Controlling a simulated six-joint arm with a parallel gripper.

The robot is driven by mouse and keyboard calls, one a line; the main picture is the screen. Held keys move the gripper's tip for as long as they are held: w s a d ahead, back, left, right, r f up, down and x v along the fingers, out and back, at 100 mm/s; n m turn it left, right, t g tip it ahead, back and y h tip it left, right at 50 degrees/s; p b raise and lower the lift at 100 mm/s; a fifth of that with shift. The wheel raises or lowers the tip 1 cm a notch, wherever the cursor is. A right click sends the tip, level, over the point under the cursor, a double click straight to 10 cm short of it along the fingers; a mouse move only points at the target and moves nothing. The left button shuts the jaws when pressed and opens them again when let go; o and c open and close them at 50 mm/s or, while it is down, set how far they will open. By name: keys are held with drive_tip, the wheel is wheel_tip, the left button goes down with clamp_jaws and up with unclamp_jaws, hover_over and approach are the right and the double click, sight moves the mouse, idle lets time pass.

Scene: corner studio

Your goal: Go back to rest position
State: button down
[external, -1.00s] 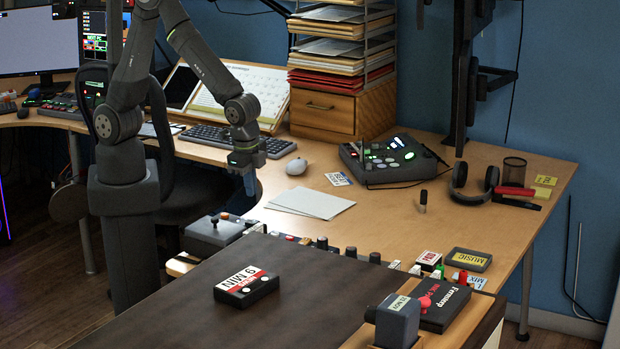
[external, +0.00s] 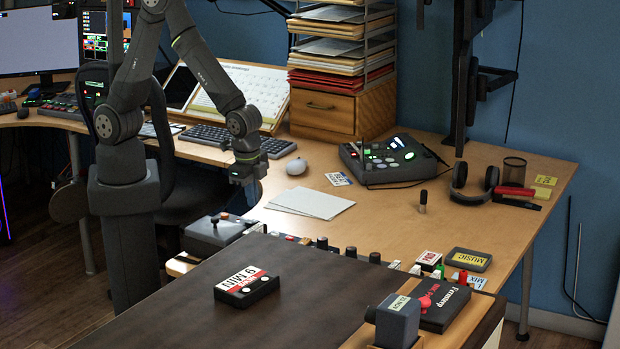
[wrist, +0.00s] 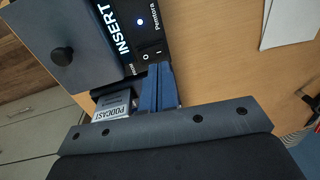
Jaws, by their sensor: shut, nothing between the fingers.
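My gripper (external: 249,190) hangs from the folded arm at the left, above the near-left part of the desk, close to a grey box with a black knob (external: 213,232). In the wrist view its blue fingers (wrist: 158,88) are pressed together with nothing between them. A black cassette labelled "9 MIN" (external: 247,288) lies on the dark desk panel, apart from my gripper.
In the wrist view, a black unit marked "INSERT" (wrist: 125,35) and a "PODCAST" cassette (wrist: 112,106) lie near the fingers. Papers (external: 310,203), a mouse (external: 296,167) and a keyboard (external: 230,140) sit on the wooden desk. Bare wood lies right of the papers.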

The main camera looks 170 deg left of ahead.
wheel_tip(320, 180, up, 9)
drive_tip(key=shift+w+d+r, duration=0.15)
drive_tip(key=shift+w+d, duration=0.2)
drive_tip(key=shift+d, duration=0.05)
drive_tip(key=c, duration=2.2)
unclamp_jaws()
drive_tip(key=c, duration=0.7)
unclamp_jaws()
drive_tip(key=o, duration=0.7)
drive_tip(key=shift+w+a+r+m, duration=0.2)
drive_tip(key=shift+w+r+m, duration=0.25)
drive_tip(key=shift+m, duration=0.1)
drive_tip(key=shift+w+a+r+m, duration=0.15)
drive_tip(key=shift+w+r+m, duration=0.3)
drive_tip(key=shift+m, duration=0.1)
drive_tip(key=w+a+r+m+t+y, duration=0.1)
drive_tip(key=w+r+m+y, duration=0.1)
drive_tip(key=w+r+m, duration=0.45)
drive_tip(key=w+a+r+m+t+y, duration=0.1)
drive_tip(key=w+r+m, duration=0.2)
drive_tip(key=r+m, duration=0.5)
drive_tip(key=x, duration=1)
drive_tip(key=shift+f+m, duration=0.15)
drive_tip(key=shift+m, duration=0.3)
